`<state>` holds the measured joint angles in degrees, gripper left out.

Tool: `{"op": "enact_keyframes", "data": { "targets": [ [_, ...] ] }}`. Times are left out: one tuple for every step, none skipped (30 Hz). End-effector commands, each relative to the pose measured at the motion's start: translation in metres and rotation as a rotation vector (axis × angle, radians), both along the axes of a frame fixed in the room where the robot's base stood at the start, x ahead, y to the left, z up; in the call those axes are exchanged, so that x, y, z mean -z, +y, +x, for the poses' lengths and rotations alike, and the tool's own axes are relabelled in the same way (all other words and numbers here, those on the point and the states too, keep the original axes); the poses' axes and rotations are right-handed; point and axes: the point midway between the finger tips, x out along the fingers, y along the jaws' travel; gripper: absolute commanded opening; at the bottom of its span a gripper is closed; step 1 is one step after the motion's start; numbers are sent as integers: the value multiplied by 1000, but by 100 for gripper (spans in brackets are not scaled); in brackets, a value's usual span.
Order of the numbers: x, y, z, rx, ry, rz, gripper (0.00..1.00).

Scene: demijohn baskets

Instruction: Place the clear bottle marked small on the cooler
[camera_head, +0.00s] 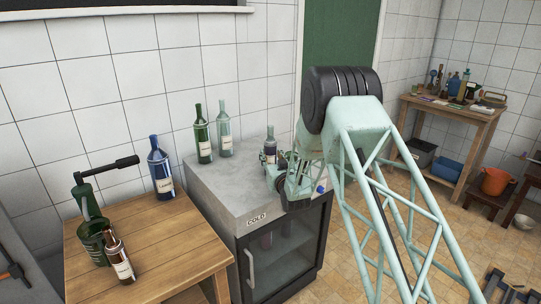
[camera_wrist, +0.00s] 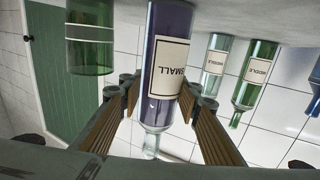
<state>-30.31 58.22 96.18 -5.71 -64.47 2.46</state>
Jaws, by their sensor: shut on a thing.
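The bottle marked SMALL (camera_wrist: 163,85) is between my gripper's fingers. It shows a dark purple-blue body, a pale label and a clear, pale neck. The wrist view is upside down. My gripper (camera_wrist: 158,130) is shut on this bottle, with ribbed brown pads on both sides of its upper part. In the head view the bottle (camera_head: 270,150) is upright above the cooler top, partly hidden by my gripper (camera_head: 283,175). The cooler (camera_head: 228,200) is grey, with a glass door and a COLD label. I cannot tell whether the bottle's base touches the top.
A dark green bottle (camera_head: 202,137) and a pale clear bottle (camera_head: 224,132) stand at the cooler's back left; both read MIDDLE in the wrist view. The wooden table (camera_head: 165,235) at left holds a blue bottle (camera_head: 160,170), a corking tool (camera_head: 90,220) and a brown bottle (camera_head: 118,255).

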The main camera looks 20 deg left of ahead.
Motion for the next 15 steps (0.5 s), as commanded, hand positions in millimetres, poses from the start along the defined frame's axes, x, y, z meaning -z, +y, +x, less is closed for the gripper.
{"op": "enact_keyframes", "data": {
  "targets": [
    [-1, 0, 0, 0, -2, 2, 9],
    [1, 0, 0, 0, 0, 0, 33],
    [0, 0, 0, 0, 0, 0, 37],
    [0, 0, 0, 0, 0, 0, 40],
    [0, 0, 0, 0, 0, 0, 42],
    [0, 0, 0, 0, 0, 0, 44],
    [0, 0, 0, 0, 0, 0, 44],
    [0, 0, 0, 0, 0, 0, 44],
    [0, 0, 0, 0, 0, 0, 44],
    [0, 0, 0, 0, 0, 0, 44],
    [0, 0, 0, 0, 0, 0, 44],
    [0, 0, 0, 0, 0, 0, 44],
    [0, 0, 0, 0, 0, 0, 44],
    [0, 0, 0, 0, 0, 0, 44],
    [0, 0, 0, 0, 0, 0, 44]
  ]
}}
